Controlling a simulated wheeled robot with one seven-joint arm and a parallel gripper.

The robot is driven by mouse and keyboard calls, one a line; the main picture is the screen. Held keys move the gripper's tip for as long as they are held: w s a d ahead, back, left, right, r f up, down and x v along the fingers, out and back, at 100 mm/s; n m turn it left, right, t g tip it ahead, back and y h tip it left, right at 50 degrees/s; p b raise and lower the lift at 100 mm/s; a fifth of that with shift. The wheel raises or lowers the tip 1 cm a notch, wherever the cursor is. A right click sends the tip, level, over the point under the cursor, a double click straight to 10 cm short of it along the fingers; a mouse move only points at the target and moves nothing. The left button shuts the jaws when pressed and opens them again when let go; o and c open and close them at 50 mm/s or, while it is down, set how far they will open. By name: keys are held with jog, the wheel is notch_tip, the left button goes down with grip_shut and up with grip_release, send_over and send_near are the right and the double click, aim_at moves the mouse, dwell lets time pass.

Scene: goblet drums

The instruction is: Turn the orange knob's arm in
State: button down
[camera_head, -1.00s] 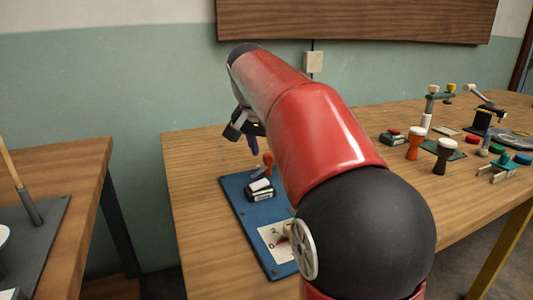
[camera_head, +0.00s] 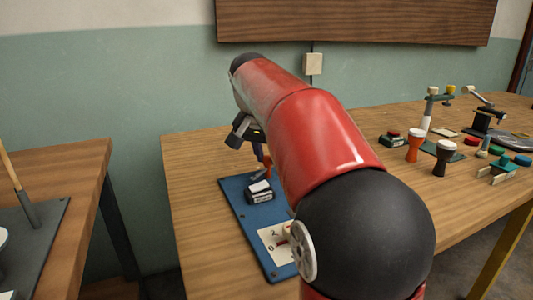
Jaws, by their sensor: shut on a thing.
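The orange knob (camera_head: 268,163) stands near the far end of the blue board (camera_head: 231,190) on the table. Only a small part of it shows beside my gripper. My gripper (camera_head: 260,152) is down at the knob, shut on its arm. The fingertips and the exact grip are small and partly hidden.
On the same board are a dark block with a white top (camera_head: 259,191) and a white dial plate (camera_head: 276,245), partly behind my arm. Goblet drums, one orange (camera_head: 414,146) and one black (camera_head: 443,158), stand on the right. Bare tabletop lies left of the board.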

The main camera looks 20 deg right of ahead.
jog(key=n, duration=0.2)
jog(key=n+t+y+p, duration=0.1)
jog(key=shift+s+d+r+n, duration=0.1)
jog(key=shift+d+n, duration=0.05)
jog(key=shift+n, duration=0.25)
jog(key=n+y, duration=0.1)
jog(key=n, duration=0.1)
jog(key=n+p, duration=0.1)
jog(key=n, duration=0.1)
jog(key=shift+d+y, duration=0.2)
jog(key=shift+y, duration=0.2)
jog(key=n+y, duration=0.1)
jog(key=n, duration=0.3)
jog(key=shift+d, duration=0.1)
jog(key=shift+d+n+y, duration=0.1)
jog(key=shift+n+y, duration=0.8)
jog(key=shift+n, duration=1)
jog(key=c, duration=1.2)
grip_release()
